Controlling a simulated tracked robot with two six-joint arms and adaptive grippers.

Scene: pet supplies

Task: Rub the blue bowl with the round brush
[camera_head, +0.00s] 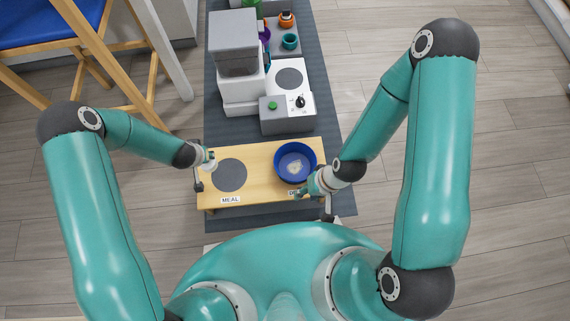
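The blue bowl (282,172) stands upright on the right part of a low wooden stand. I cannot make out the round brush.
The wooden stand (262,158) has a dark grey disc (229,175) with a MEAL label. Behind it are a white and grey machine (240,85), a box with a green button (273,105), and a teal cup (290,42). A blue chair (40,28) is at left.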

